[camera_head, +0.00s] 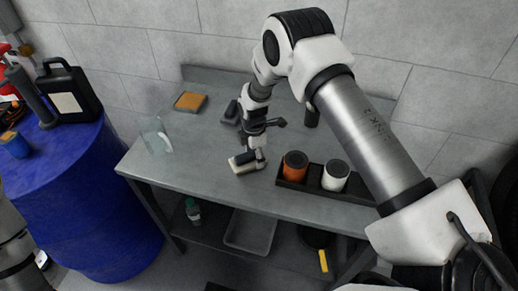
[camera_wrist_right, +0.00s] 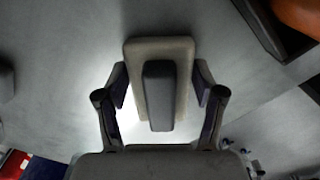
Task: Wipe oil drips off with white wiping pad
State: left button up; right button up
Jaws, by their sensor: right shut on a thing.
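The white wiping pad (camera_head: 243,163) is a pale block with a dark grey grip on top, at the front middle of the grey bench (camera_head: 207,186). In the right wrist view the pad (camera_wrist_right: 182,47) lies between my right fingers, with its grey grip (camera_wrist_right: 158,97) along the middle. My right gripper (camera_wrist_right: 160,78) is shut on the pad, which is at or very near the bench top; I cannot tell if it touches. I cannot make out any oil drips. My left gripper is not in view.
A black tray (camera_head: 311,189) holding an orange can (camera_head: 295,166) and a white can (camera_head: 335,177) is close on the right. A clear piece (camera_head: 156,136) and an orange-topped block (camera_head: 189,101) are left. Bare bench lies between them and the pad. A blue drum (camera_head: 80,200) stands left.

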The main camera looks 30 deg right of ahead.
aim_at(249, 177)
jog(key=shift+s+a+p, duration=0.35)
jog(key=shift+s+a, duration=0.5)
jog(key=shift+s, duration=0.1)
jog(key=shift+s+a+p, duration=0.65)
jog(key=shift+s+a, duration=0.45)
jog(key=shift+s, duration=0.15)
jog(key=shift+s+a+f, duration=0.1)
jog(key=shift+s+a, duration=0.1)
notch_tip(249, 177, up, 6)
jog(key=p, duration=0.5)
jog(key=shift+w, duration=0.1)
notch_tip(249, 177, up, 3)
jog(key=shift+r+p, duration=0.1)
jog(key=shift+p, duration=1.1)
